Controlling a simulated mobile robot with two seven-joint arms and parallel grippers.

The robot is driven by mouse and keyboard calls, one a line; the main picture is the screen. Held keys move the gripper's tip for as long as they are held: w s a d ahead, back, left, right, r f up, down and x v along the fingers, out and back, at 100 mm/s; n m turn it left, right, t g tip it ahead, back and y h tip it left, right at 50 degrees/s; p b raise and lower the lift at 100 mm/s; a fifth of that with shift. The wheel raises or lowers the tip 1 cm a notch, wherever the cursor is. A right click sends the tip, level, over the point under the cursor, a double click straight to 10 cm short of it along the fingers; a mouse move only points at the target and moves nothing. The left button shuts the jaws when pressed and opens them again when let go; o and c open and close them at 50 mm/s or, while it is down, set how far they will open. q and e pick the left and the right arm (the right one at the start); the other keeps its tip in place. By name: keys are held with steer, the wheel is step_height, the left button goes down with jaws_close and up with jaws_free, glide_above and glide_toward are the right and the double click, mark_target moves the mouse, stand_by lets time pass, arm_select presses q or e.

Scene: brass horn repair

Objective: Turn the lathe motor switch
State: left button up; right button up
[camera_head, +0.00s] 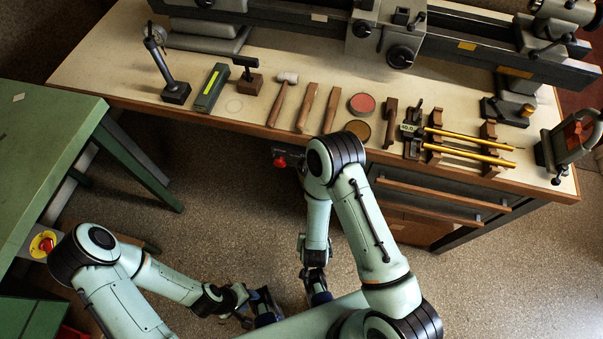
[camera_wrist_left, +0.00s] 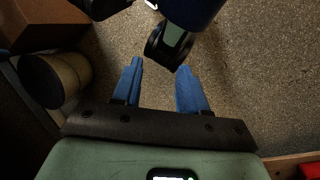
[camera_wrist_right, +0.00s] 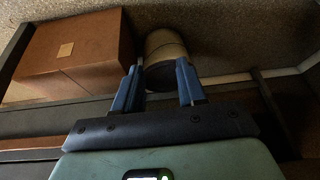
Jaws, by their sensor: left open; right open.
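A switch-like red knob (camera_head: 281,161) on a small dark box sits under the front edge of the lathe bench. A second red knob on a yellow disc (camera_head: 43,243) is at the lower edge of the green table; I cannot tell which one is the motor switch. My left gripper (camera_head: 266,308) is low over the floor, right of the yellow disc. Its blue fingers are apart and empty in the left wrist view (camera_wrist_left: 161,72). My right gripper (camera_head: 319,290) hangs below the bench knob. Its fingers are apart and empty in the right wrist view (camera_wrist_right: 159,72).
The lathe (camera_head: 390,35) lies along the back of the bench (camera_head: 110,65), with several tools in front. A green table (camera_head: 40,140) stands at left. In the right wrist view a brown box (camera_wrist_right: 75,55) and a pale roll (camera_wrist_right: 165,45) lie ahead. Floor between is open.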

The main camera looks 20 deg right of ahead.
steer(key=w+a+r+t+h+b, duration=0.1)
steer(key=w+r+t+h+b, duration=0.2)
steer(key=w+t+h, duration=0.15)
steer(key=m+t+h+b, duration=0.1)
steer(key=t+h+b, duration=0.25)
steer(key=t, duration=0.25)
glide_toward(303, 173)
steer(key=p+x, duration=0.1)
steer(key=x, duration=0.8)
steer(key=shift+w+d, duration=0.1)
steer(key=shift+w, duration=0.1)
jaws_close()
